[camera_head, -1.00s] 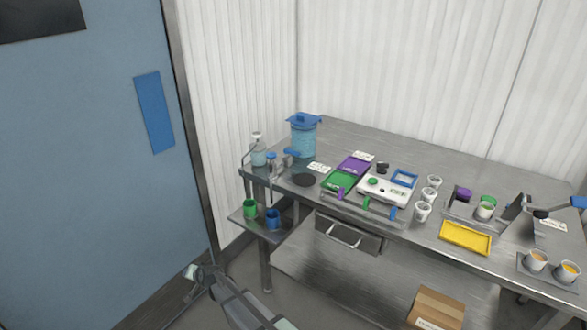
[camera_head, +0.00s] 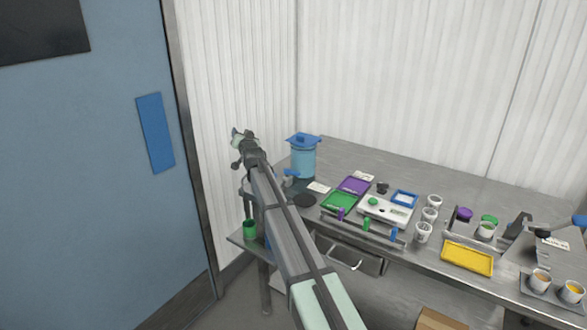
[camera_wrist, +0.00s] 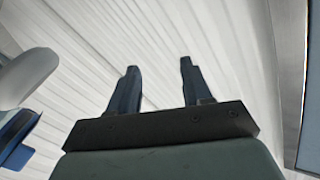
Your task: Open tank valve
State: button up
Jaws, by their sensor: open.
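The tank (camera_head: 302,160) is a light-blue cylinder with a darker blue lid, standing upright at the far left end of the metal table. Its blue valve handle (camera_head: 291,173) shows small at its lower left, partly hidden by my arm, so its setting cannot be told. My gripper (camera_head: 238,133) is raised to the left of the tank, near lid height in the picture and apart from it. In the wrist view my gripper (camera_wrist: 159,66) is open, with two dark fingers spread and nothing between them. A blue shape at that view's left edge is cut off and unclear.
A green cup (camera_head: 250,229) sits on the low side shelf (camera_head: 238,238). My arm hides the area beside it. A green board (camera_head: 341,201), a white scale (camera_head: 386,211), white cups and a yellow tray (camera_head: 467,258) stand to the right. A blue door is at left.

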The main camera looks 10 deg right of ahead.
jog(key=w+d+r+h, duration=0.1)
jog(key=d, duration=0.6)
jog(key=w+d+r+h, duration=0.1)
jog(key=w+d, duration=0.1)
jog(key=d, duration=0.5)
jog(key=w+d+r+h, duration=0.1)
jog(key=d+h, duration=0.1)
jog(key=d, duration=0.6)
jog(key=shift+w+r+m+g, duration=0.3)
jog(key=shift+w+r, duration=0.05)
jog(key=d+g+h, duration=0.4)
jog(key=d, duration=1.4)
jog(key=n+g+y, duration=0.5)
jog(key=n+g, duration=0.8)
send_over(293, 172)
jog(key=f, duration=0.2)
notch_tip(293, 172, down, 13)
jog(key=shift+f, duration=0.1)
